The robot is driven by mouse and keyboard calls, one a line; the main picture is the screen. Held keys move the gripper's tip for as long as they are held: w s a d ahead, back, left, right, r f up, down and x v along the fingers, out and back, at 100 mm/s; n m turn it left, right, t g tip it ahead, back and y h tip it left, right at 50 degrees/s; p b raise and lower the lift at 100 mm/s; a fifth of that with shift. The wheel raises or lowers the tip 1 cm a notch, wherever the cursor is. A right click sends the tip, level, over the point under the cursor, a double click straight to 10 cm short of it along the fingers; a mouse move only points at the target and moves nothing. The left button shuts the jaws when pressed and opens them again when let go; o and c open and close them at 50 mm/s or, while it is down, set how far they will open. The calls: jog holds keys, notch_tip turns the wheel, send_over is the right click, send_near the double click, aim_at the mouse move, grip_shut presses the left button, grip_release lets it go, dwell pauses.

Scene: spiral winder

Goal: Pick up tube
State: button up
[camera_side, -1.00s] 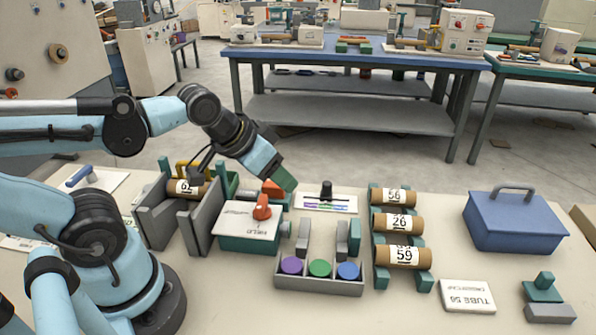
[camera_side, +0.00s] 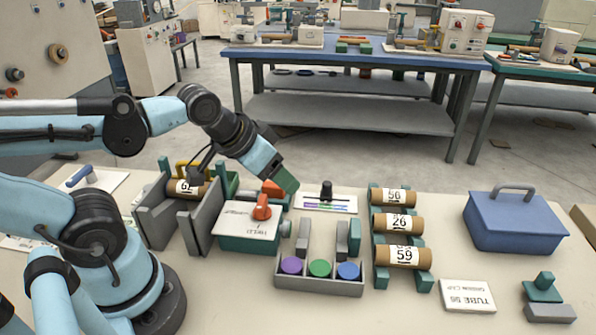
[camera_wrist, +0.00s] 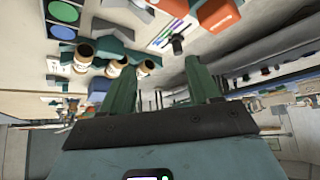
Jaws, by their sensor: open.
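Three brown cardboard tubes lie on a green rack (camera_side: 379,268) right of centre. The back tube (camera_side: 412,196) has a label that seems to read 56. The middle tube (camera_side: 377,222) reads 26 and the front tube (camera_side: 385,255) reads 59. A white card (camera_side: 467,296) seems to read "TUBE 56 GREEN CAP". Another tube (camera_side: 202,190), its label partly hidden, lies by the grey plates at left. My gripper (camera_side: 289,185) is in the air left of the rack, apart from the tubes. In the wrist view my gripper (camera_wrist: 160,70) has its fingers apart and nothing between them.
A grey tray (camera_side: 320,286) holds purple, green and blue caps. A green-and-white box (camera_side: 248,242) with an orange knob stands below my gripper. A blue lidded box (camera_side: 515,225) stands at the right. A green-handled grey block (camera_side: 549,312) lies at front right.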

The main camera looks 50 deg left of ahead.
jog(key=shift+o, duration=0.7)
